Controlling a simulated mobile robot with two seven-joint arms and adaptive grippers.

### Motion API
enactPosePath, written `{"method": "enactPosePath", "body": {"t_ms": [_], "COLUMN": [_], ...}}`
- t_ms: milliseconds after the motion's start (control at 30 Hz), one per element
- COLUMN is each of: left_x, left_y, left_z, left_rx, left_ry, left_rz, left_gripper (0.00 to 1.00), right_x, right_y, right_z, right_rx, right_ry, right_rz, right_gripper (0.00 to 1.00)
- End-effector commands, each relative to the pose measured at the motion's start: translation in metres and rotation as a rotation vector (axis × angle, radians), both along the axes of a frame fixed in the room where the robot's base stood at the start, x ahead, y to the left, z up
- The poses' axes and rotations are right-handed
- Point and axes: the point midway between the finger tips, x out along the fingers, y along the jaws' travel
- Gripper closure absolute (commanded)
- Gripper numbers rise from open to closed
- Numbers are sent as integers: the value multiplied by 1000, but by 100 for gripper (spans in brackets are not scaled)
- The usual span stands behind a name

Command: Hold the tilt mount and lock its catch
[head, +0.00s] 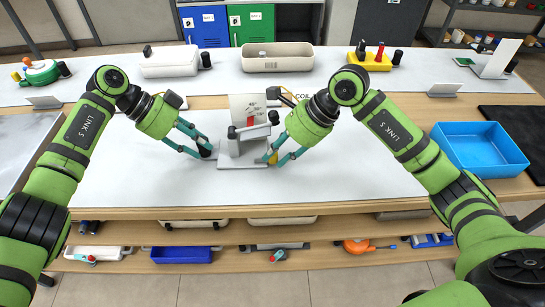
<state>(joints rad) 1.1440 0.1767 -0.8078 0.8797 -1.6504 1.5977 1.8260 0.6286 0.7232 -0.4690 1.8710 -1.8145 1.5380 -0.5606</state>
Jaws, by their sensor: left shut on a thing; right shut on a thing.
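The tilt mount (236,148) stands in the middle of the white worktop. It has a flat grey base plate, a grey upright body with dark round ends at its top, and a pale angle plate with a red mark behind it. My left gripper (206,150) is shut on a dark part at the mount's left side, low near the base. My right gripper (270,158) is shut at the mount's lower right, on a small yellow part, which looks like the catch (273,158). The fingers partly hide both contacts, and I cannot tell the catch's position.
A blue open bin (480,148) stands at the right, near a black mat (520,135). A beige tray (277,58), a white box (168,62) and a yellow fixture (369,62) stand on the back bench. The worktop in front of the mount is clear.

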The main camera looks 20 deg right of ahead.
Motion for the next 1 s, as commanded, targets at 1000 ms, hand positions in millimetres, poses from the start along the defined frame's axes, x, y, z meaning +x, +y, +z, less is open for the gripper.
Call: {"method": "enactPosePath", "body": {"t_ms": [1000], "left_x": [-2], "left_y": [-2], "left_z": [-1], "left_rx": [-2], "left_ry": [4], "left_rz": [-8], "left_gripper": [100], "right_x": [5], "right_y": [15], "right_z": [2], "right_rx": [4], "right_ry": [-7], "right_rz": [1], "right_gripper": [98]}}
